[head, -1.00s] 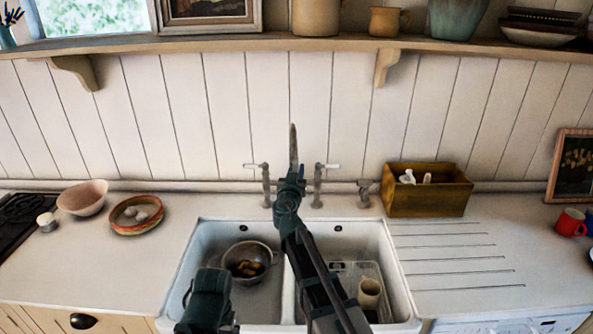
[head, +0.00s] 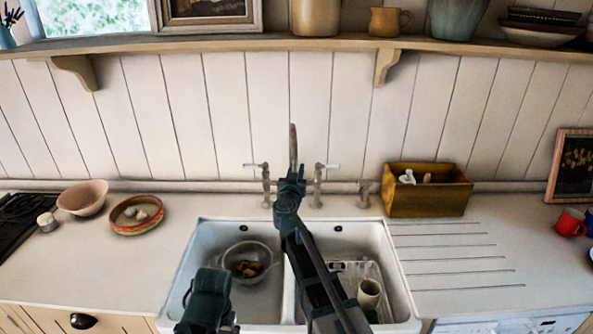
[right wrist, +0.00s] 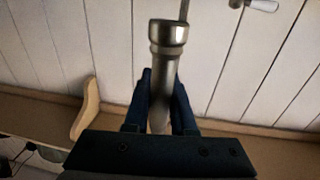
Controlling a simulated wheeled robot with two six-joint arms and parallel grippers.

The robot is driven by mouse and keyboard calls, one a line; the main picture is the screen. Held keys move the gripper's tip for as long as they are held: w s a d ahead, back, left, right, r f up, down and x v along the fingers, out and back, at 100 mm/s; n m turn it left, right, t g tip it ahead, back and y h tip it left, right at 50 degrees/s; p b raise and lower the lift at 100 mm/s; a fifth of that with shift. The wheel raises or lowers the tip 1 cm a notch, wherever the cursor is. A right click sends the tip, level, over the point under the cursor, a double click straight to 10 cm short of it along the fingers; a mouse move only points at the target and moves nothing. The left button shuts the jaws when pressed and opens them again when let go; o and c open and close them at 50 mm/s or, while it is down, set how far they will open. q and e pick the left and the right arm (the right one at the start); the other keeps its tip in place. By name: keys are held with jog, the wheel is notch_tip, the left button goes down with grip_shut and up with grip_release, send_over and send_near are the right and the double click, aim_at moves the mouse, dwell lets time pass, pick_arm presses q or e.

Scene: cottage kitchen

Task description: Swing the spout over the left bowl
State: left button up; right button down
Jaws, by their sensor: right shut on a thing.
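The tap spout (head: 293,145) stands up in the picture above my right gripper, between the two tap handles, roughly in line with the divider of the sink. My right gripper (head: 290,176) is shut on it. In the right wrist view the metal spout (right wrist: 166,60) runs between the two fingers, with its collared end beyond the fingertips. The left bowl (head: 200,268) of the white sink lies to the left of my right arm. My left gripper (head: 207,298) is low in front of the left bowl; its fingertips do not show clearly. My right arm hides the spout's base and part of the divider.
A colander (head: 248,262) with food sits in the left bowl. A rack with a mug (head: 369,293) is in the right bowl. Tap handles (head: 266,185) (head: 318,185) flank the spout closely. A wooden caddy (head: 427,192) stands right; a dish with eggs (head: 137,215) stands left.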

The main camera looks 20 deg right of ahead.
jog(key=w+a+m+g+h, duration=0.5)
jog(key=w+a+h, duration=0.2)
jog(key=a, duration=0.6)
jog(key=shift+w+m+g, duration=0.4)
jog(key=shift+w, duration=0.2)
jog(key=c, duration=0.8)
grip_release()
jog(key=shift+o, duration=0.2)
